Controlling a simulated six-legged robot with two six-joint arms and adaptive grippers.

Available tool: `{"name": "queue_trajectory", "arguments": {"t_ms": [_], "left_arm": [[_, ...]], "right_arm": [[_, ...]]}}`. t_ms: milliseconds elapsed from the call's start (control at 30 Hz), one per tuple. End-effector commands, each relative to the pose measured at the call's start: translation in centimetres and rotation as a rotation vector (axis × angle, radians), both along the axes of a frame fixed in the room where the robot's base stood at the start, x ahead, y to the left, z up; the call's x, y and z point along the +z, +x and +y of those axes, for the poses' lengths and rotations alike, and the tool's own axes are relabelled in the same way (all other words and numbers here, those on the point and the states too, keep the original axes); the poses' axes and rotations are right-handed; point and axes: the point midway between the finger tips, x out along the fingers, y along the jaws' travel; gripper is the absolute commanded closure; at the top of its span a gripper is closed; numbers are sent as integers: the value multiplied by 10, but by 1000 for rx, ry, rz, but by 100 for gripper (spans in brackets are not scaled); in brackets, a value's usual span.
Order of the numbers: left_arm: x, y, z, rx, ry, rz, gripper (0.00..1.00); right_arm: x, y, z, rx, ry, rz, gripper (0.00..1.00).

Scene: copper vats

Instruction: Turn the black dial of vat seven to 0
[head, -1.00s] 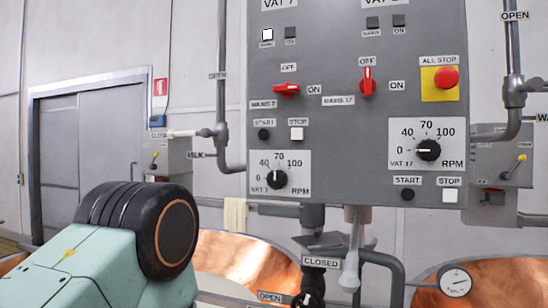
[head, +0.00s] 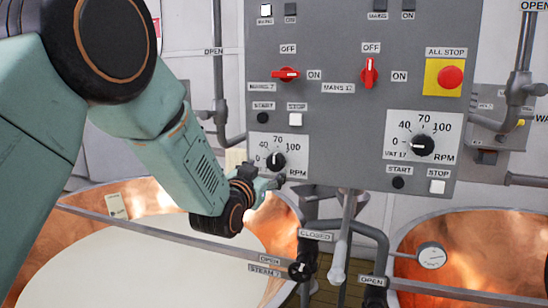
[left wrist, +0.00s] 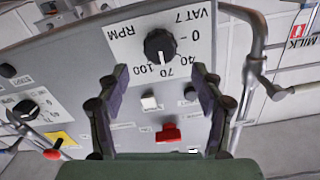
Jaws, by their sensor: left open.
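The black dial of vat seven (head: 276,161) sits on a white scale plate low on the left of the grey panel (head: 340,110). In the left wrist view the dial (left wrist: 160,45) appears upside down, its white mark pointing about at 70; the 0 is to its right there. My left gripper (head: 270,183) is just below and in front of the dial in the head view. In the left wrist view my left gripper (left wrist: 161,76) is open, its two fingers apart with the dial beyond their tips and nothing held. My right gripper is not in view.
The vat 17 dial (head: 422,146) is to the right. Red mains switches (head: 286,74), a white stop button (head: 295,120) and the red all-stop button (head: 450,77) are nearby. Pipes and a valve (head: 299,271) lie below the panel. A copper vat (head: 278,228) holds pale liquid.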

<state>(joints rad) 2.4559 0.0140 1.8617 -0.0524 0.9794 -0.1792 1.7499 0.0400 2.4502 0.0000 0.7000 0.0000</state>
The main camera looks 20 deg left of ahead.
Motion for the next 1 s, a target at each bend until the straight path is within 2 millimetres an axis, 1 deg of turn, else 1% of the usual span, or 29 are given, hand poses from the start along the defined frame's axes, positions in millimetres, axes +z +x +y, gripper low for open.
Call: {"name": "queue_trajectory", "arguments": {"t_ms": [300,500,700,1000], "left_arm": [[-1,42,-2,1,0,3,33],[-1,62,-2,1,-1,3,33],[-2,71,-2,1,-1,4,33],[-3,72,-3,1,-1,3,33]], "right_arm": [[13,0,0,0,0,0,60],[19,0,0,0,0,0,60],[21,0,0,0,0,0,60],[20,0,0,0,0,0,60]]}}
